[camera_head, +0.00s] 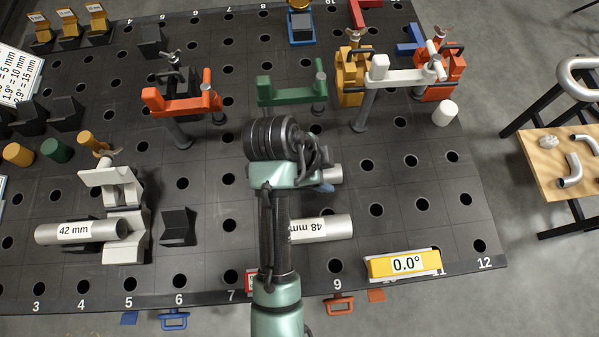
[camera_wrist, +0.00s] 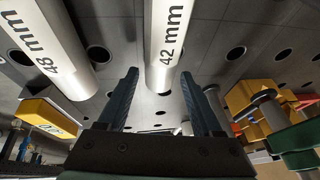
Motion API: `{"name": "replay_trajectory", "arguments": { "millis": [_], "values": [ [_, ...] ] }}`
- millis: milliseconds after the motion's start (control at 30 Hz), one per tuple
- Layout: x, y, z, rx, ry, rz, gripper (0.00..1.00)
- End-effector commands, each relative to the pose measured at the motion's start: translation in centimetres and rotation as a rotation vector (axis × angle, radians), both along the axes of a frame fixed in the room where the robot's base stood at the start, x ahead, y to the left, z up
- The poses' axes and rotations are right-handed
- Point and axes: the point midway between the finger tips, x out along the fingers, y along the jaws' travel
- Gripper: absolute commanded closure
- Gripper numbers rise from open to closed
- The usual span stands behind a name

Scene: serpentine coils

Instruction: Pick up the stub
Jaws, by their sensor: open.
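Which piece is the stub is not marked. Several silver tubes lie on the dark perforated table. One tube (camera_head: 331,174) is mostly hidden behind my wrist and gripper (camera_head: 319,176). In the wrist view a tube labelled 42 mm (camera_wrist: 166,45) lies ahead of my open fingers (camera_wrist: 159,77), its near end lined up with the gap between them. No contact shows. A tube labelled 48 mm (camera_head: 327,227) lies nearer my base, partly behind my arm; it also shows in the wrist view (camera_wrist: 48,48). Another 42 mm tube (camera_head: 78,231) rests on white blocks at left.
A yellow angle gauge reading 0.0° (camera_head: 403,264) lies near the front edge. An orange clamp (camera_head: 183,100), a green clamp (camera_head: 291,91) and a white clamp (camera_head: 400,76) stand farther back. A white cylinder (camera_head: 445,112) stands at right. The table right of the tubes is mostly clear.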

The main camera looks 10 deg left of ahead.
Motion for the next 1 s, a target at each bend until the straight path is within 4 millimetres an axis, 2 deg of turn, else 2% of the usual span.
{"name": "replay_trajectory", "arguments": {
  "millis": [133, 400, 767, 1000],
  "values": [
    [0.4, -0.6, -1.6, 0.0, 0.001, -0.001, 0.33],
    [0.5, -0.7, -1.9, 0.0, 0.0, -0.001, 0.33],
    [0.5, -0.7, -1.8, 0.0, -0.001, -0.001, 0.98],
    [0.6, -0.6, -1.7, 0.0, -0.003, 0.0, 1.0]
  ]
}}
